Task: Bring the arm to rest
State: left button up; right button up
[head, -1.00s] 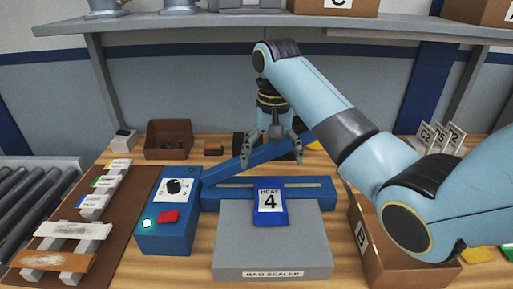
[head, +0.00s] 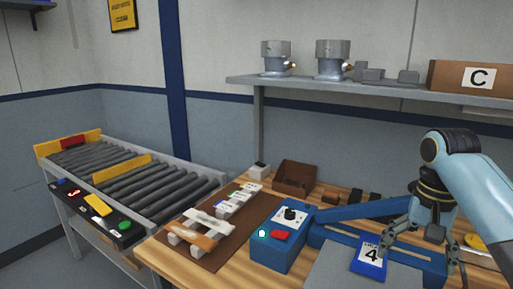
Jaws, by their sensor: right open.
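My right arm (head: 488,205) comes in from the right edge, bent downward at the wrist. My right gripper (head: 420,258) hangs open, fingers pointing down, over the blue-and-grey bag sealer (head: 325,262). A blue pouch marked 4 (head: 370,262) lies on the sealer, just left of and below the gripper in the picture. I see nothing between the fingers. Whether a fingertip touches the sealer or pouch, I cannot tell. My left gripper is out of view.
A roller conveyor (head: 165,185) with a button panel (head: 95,212) stands at left. A brown board (head: 207,262) holds labelled strips. A small brown bin (head: 297,178) sits behind the sealer. A shelf (head: 390,98) above carries metal housings (head: 332,60) and box C (head: 475,77).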

jog(key=s+a+f+n+t, duration=0.1)
jog(key=s+f+n, duration=0.1)
jog(key=s, duration=0.6)
jog(key=s+a+f+n+t, duration=0.1)
jog(key=s+f+n, duration=0.15)
jog(key=s, duration=0.45)
jog(key=s+a+r+n+t, duration=0.1)
jog(key=s+r+n+t, duration=0.2)
jog(key=s, duration=0.9)
notch_tip(320, 180, down, 39)
jog(key=s+d+g+h+b, duration=0.1)
jog(key=s+d+g+b, duration=0.15)
jog(key=b, duration=0.95)
pick_arm(q)
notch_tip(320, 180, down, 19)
jog(key=b, duration=0.7)
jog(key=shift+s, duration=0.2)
pick_arm(e)
jog(key=s+f+g, duration=0.1)
jog(key=s+f, duration=1.7)
jog(key=f, duration=0.3)
jog(key=shift+d+f+m+g, duration=0.35)
